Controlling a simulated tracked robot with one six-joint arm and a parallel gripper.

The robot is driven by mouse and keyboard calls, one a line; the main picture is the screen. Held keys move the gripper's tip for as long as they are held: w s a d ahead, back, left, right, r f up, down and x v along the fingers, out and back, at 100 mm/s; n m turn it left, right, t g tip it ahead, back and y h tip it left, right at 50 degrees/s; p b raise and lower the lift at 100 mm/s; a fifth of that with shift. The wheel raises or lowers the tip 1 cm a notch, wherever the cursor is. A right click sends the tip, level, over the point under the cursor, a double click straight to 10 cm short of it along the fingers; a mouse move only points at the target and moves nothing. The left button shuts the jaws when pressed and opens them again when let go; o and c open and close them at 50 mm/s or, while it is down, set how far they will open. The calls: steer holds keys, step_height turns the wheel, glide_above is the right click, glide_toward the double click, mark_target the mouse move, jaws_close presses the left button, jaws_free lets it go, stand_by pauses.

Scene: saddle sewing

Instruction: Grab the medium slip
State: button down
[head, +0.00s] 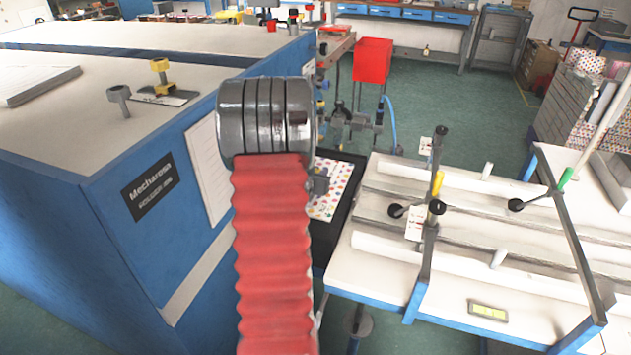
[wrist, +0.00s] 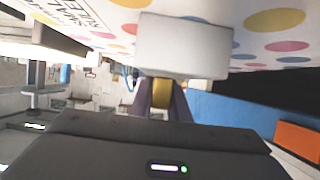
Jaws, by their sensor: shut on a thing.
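A white slip with coloured dots (head: 335,192) shows in the head view, partly hidden behind my arm. In the wrist view the dotted slip (wrist: 275,22) fills the top, with printed lettering at upper left. A white block (wrist: 185,45) lies against its face. My gripper (wrist: 162,92) is shut at the lower edge of this block, with a small yellow piece between its purplish fingers. The exact contact is partly hidden by the block. The head view mostly hides my fingers behind the wrist. No other slip shows beside it to compare sizes.
A large blue machine (head: 150,235) stands close on the left. A white work table (head: 375,275) with rails, clamps and upright posts stands on the right. A black panel (head: 345,225) lies between them, behind the slip.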

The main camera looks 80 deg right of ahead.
steer(key=shift+r, duration=0.15)
step_height(320, 180, up, 18)
stand_by(0.5)
steer(key=shift+a, duration=0.1)
stand_by(0.5)
